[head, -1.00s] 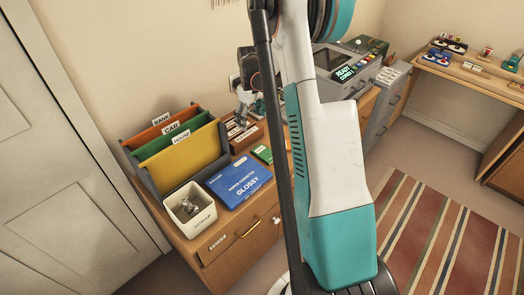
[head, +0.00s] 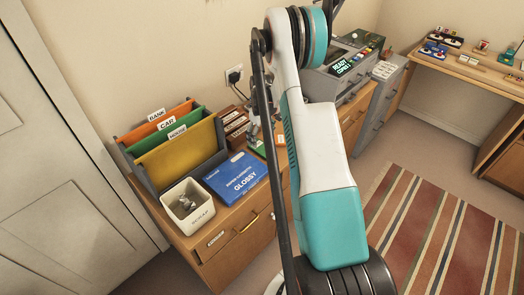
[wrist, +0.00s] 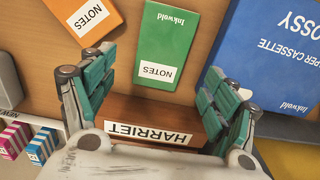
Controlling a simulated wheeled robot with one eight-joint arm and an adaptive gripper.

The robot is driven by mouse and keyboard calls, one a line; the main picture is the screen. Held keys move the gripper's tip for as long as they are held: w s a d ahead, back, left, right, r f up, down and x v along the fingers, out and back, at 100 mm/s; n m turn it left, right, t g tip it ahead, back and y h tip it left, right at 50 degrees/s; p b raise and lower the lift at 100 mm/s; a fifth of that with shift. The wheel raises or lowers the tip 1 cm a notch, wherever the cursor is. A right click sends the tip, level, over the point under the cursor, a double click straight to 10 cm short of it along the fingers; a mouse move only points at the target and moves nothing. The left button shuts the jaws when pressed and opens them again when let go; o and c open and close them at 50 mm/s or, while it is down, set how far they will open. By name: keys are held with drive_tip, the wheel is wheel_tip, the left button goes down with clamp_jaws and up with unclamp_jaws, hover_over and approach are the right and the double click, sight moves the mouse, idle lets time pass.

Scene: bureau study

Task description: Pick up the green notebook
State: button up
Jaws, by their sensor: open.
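The green notebook (wrist: 170,35), with a white NOTES label, lies flat on the wooden cabinet top in the wrist view. My gripper (wrist: 158,88) is open, its teal-padded fingers spread wide. The notebook lies ahead of the fingertips, roughly centred between them, and nothing is held. In the head view, my gripper (head: 254,122) is low over the cabinet, partly behind my arm. A small part of the green notebook (head: 257,148) shows there; the rest is hidden.
A brown HARRIET box (wrist: 150,118) lies under and between my fingers. An orange notebook (wrist: 84,14) is left of the green one, a blue GLOSSY box (wrist: 262,60) right. A folder rack (head: 150,180) and white scrap bin (head: 188,208) stand on the cabinet's left.

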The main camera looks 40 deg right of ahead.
sight(261, 146)
wheel_tip(261, 146, down, 5)
drive_tip(key=shift+w+f+b, duration=0.1)
drive_tip(key=shift+b, duration=0.8)
drive_tip(key=c, duration=1.2)
drive_tip(key=shift+r, duration=0.2)
drive_tip(key=shift+c, duration=0.2)
wheel_tip(261, 146, up, 20)
drive_tip(key=p, duration=0.4)
drive_tip(key=shift+f+p, duration=0.15)
drive_tip(key=shift+p, duration=0.15)
